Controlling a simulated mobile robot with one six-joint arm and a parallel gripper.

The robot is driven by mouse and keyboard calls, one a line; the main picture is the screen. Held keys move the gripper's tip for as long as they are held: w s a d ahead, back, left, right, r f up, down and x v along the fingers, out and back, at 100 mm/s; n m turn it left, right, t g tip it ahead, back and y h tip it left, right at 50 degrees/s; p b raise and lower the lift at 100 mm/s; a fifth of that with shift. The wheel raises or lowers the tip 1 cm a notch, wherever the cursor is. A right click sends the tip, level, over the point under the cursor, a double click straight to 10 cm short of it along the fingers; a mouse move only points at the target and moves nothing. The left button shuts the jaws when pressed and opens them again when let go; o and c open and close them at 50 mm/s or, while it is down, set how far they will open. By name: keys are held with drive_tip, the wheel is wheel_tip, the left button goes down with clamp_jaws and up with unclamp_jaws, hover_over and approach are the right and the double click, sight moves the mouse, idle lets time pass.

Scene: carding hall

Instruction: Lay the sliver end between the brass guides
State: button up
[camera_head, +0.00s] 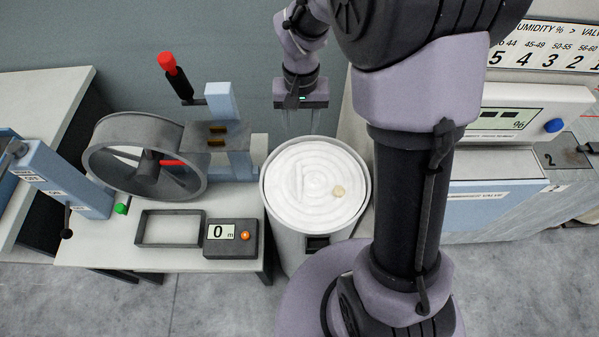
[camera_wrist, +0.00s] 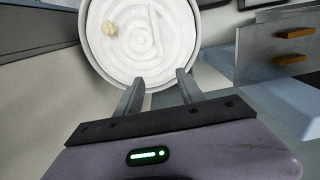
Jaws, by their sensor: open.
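A round can (camera_head: 366,203) holds coiled white sliver (camera_head: 318,170). A short straight white strip (camera_head: 299,177) lies on the coils, and it also shows in the wrist view (camera_wrist: 155,28). A small cream tuft (camera_head: 339,191) lies to its right, and at upper left in the wrist view (camera_wrist: 110,28). I cannot tell which is the sliver end. Two brass guides (camera_head: 217,129) (camera_head: 216,142) sit on a grey block left of the can; the wrist view shows them at right (camera_wrist: 290,34) (camera_wrist: 294,60). My gripper (camera_head: 300,128) is open and empty, above the can's back edge.
A meter box (camera_head: 232,238) reading 0 m and a dark empty frame (camera_head: 170,229) lie on the table. A humidity display (camera_head: 510,122) and a blue-fronted machine stand at right.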

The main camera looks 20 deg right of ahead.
drive_tip(key=b, duration=0.3)
approach(299, 160)
drive_tip(key=shift+s+a+f, duration=0.2)
drive_tip(key=shift+s+f, duration=0.6)
drive_tip(key=shift+s, duration=0.05)
drive_tip(key=f+b, duration=0.1)
drive_tip(key=f, duration=0.1)
drive_tip(key=f+b, duration=0.1)
drive_tip(key=f, duration=0.2)
drive_tip(key=shift+s+a+f, duration=0.1)
drive_tip(key=shift+a, duration=0.1)
clamp_jaws()
